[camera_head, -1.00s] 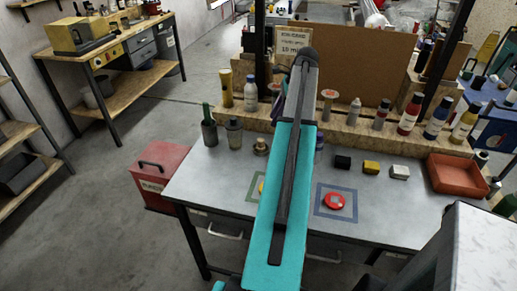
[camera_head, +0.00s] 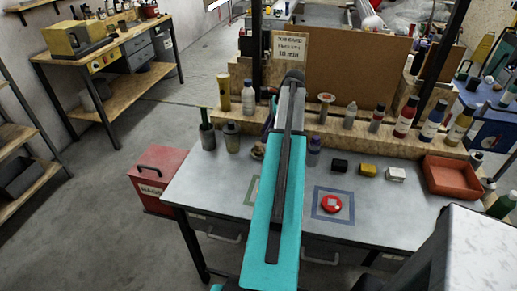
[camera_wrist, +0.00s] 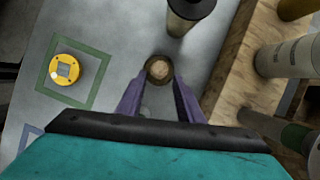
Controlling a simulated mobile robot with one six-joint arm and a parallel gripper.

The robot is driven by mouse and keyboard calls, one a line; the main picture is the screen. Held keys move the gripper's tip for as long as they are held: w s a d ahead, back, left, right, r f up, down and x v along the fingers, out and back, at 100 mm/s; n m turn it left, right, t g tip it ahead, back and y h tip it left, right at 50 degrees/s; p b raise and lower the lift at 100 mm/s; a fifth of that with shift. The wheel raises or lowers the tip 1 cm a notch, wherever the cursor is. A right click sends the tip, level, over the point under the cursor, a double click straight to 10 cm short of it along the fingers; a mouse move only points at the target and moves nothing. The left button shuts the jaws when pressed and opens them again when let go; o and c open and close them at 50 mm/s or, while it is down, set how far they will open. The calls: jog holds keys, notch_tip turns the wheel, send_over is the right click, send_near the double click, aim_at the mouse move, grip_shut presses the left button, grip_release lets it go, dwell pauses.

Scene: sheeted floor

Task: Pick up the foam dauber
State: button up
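The foam dauber, a small round piece with a brown rim and pale top, stands on the grey bench top; I take it to be the round thing in the wrist view (camera_wrist: 158,69). In the head view it shows as a small brown shape (camera_head: 258,150) just left of my arm. My gripper (camera_wrist: 158,84) is open, its two purple fingers spread to either side of the dauber, which sits at or just past the fingertips. I cannot tell whether they touch it or how high they are. My arm hides most of the gripper in the head view.
A dark-capped jar (camera_wrist: 190,10) stands close beyond the dauber. A wooden ledge (camera_wrist: 235,60) with bottles runs along the right in the wrist view. A yellow round piece (camera_wrist: 75,68) lies in a green square; a red one (camera_head: 331,203) lies in a blue square.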

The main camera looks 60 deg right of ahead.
aim_at(260, 143)
jog(key=shift+x, duration=0.95)
jog(key=shift+p+x, duration=1.05)
jog(key=shift+x, duration=0.4)
jog(key=shift+p+x, duration=0.3)
jog(key=shift+x, duration=0.9)
jog(key=c, duration=0.7)
